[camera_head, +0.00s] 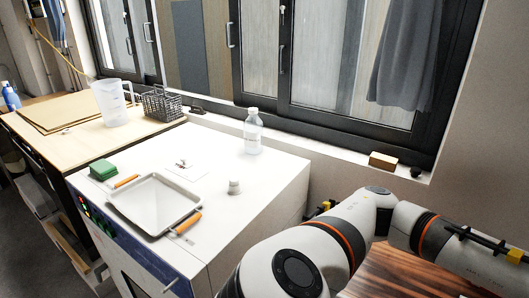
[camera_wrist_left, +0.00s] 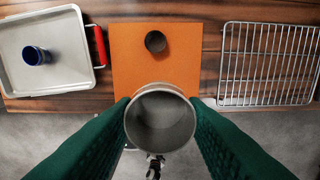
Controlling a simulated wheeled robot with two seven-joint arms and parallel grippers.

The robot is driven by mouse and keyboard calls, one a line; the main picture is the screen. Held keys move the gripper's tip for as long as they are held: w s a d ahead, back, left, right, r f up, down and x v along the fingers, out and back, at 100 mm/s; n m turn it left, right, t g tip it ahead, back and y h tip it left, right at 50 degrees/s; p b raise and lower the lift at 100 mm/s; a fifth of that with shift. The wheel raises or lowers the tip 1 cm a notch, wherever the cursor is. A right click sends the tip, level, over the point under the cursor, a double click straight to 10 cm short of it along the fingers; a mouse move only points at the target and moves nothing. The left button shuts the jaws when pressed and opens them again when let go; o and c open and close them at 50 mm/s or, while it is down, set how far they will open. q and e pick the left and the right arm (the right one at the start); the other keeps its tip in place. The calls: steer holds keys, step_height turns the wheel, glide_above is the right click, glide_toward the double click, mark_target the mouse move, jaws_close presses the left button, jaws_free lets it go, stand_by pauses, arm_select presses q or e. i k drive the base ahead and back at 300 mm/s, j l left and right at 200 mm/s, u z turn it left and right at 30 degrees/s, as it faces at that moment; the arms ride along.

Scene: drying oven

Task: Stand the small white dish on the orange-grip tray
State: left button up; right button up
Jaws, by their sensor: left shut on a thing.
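The dish is held over the front edge of an orange mat, apart from any tray. The orange-grip tray (camera_head: 155,203) lies on the white oven top in the head view. It is shallow, white and empty, with orange grips at two sides. My left gripper is not visible in the head view. My right gripper shows in neither view.
On the wooden surface are the orange mat (camera_wrist_left: 125,60) with a dark cup (camera_wrist_left: 155,41), a red-grip tray (camera_wrist_left: 75,75) with a blue cup (camera_wrist_left: 36,55), and a wire rack (camera_wrist_left: 268,63).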

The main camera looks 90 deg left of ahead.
mark_target(141, 203)
steer(key=u, duration=0.6)
steer(key=k+j+u, duration=0.25)
steer(key=u, duration=0.15)
steer(key=k+j+u, duration=0.2)
steer(key=j+u, duration=0.2)
steer(key=k+j+u, duration=0.15)
steer(key=j+u, duration=0.25)
